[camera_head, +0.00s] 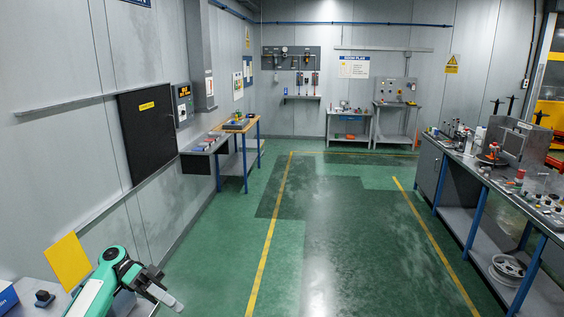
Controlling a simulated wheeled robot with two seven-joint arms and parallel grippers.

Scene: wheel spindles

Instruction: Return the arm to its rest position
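My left arm (106,275), green and white with black joints, comes in at the lower left of the head view. It is bent at a black joint, and its forearm points down and to the right. My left gripper (172,299) is at its end, dark with pale grey fingers, low over the green floor. The fingers are small and seen at an angle, so I cannot tell whether they are open or shut. I see nothing clearly held in them. My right arm and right gripper are out of view.
A yellow panel (68,261) and a small dark block (44,299) are by my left arm, with a blue box (7,297) at the edge. A cluttered workbench (457,163) with a wheel rim (507,268) beneath stands right. The floor (335,235) between yellow lines is clear.

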